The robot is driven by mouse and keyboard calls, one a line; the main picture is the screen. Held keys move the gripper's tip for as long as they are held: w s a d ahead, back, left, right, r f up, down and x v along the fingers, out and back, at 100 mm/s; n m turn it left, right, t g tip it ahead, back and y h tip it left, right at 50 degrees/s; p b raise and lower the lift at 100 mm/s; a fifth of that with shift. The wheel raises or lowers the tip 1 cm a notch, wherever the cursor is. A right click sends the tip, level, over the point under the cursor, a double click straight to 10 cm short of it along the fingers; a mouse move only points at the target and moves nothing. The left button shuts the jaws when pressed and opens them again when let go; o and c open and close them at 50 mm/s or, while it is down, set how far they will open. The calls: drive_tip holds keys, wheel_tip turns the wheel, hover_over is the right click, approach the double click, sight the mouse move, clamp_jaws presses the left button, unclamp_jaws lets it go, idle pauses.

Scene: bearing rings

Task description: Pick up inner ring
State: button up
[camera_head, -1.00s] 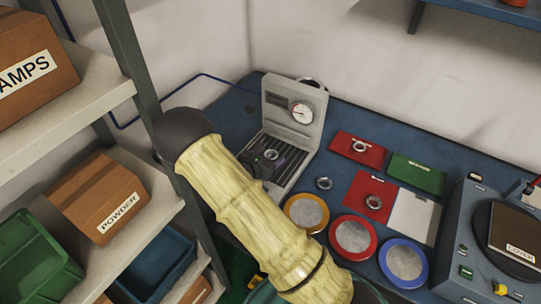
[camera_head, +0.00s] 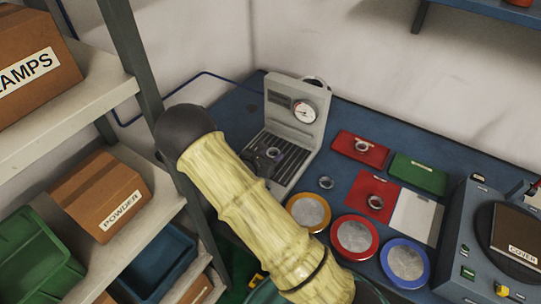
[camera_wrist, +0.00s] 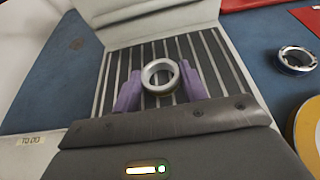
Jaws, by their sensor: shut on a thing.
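A small silver ring (camera_wrist: 161,90), which looks to be the inner ring, is between the two purple fingers of my gripper (camera_wrist: 159,82) in the wrist view. The fingers are shut on its left and right sides. It is over the dark ribbed plate of the grey gauge stand (camera_head: 299,105); whether it touches the plate I cannot tell. In the head view the ring (camera_head: 274,153) is small beside the dark end of my gripper (camera_head: 265,158), and my arm hides part of the stand's near side.
Another ring (camera_head: 326,183) lies on the blue table, also in the wrist view (camera_wrist: 296,60). Yellow, red and blue-rimmed discs (camera_head: 354,236) lie nearer. Shelving (camera_head: 150,205) stands left; a turntable machine (camera_head: 465,225) stands right.

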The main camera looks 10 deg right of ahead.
wheel_tip(320, 180, up, 10)
drive_tip(key=shift+f, duration=0.2)
idle(0.7)
